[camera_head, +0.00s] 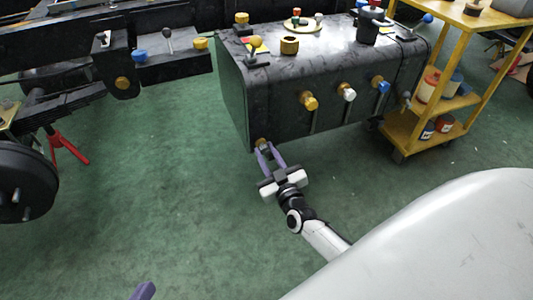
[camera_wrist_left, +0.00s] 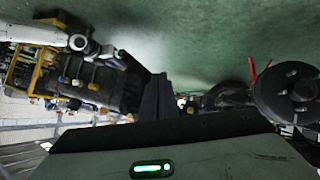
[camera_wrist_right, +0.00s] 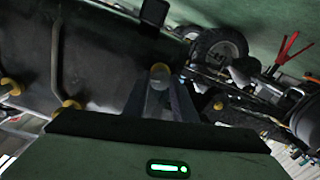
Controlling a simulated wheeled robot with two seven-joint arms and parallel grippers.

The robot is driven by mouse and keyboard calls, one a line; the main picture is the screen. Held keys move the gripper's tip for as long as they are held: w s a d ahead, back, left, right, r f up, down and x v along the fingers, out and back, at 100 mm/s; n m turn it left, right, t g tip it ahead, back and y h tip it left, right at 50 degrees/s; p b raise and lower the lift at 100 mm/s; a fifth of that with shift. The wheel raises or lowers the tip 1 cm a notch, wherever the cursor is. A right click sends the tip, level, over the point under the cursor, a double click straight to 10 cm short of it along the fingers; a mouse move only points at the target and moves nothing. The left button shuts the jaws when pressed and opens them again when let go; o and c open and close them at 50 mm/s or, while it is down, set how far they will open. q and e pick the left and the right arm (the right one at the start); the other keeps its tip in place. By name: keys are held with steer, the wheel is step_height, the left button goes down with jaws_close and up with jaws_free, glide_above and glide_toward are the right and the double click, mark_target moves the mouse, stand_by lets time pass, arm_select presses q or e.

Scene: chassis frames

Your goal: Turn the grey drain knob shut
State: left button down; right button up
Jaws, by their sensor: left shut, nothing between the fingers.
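A grey knob with a brass-coloured collar (camera_wrist_right: 158,72) sits low on the end of a black tank (camera_head: 305,75). In the head view it is mostly hidden by my right gripper (camera_head: 265,150), and only the brass part shows. The purple fingers of my right gripper stand apart with the knob between them, also in the right wrist view (camera_wrist_right: 160,95). I cannot tell whether they press on it. My left gripper (camera_head: 145,291) shows only as a purple fingertip at the bottom edge of the head view. In the left wrist view its fingers (camera_wrist_left: 158,95) are together and empty.
The tank's long side carries a yellow knob (camera_head: 309,101), a pale knob (camera_head: 348,93) and a blue knob (camera_head: 381,84). A yellow cart (camera_head: 455,103) stands at the right. A black chassis rail (camera_head: 165,68) and wheel (camera_head: 25,185) are at the left. The green floor between is clear.

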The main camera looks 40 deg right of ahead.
steer(key=shift+c, duration=0.9)
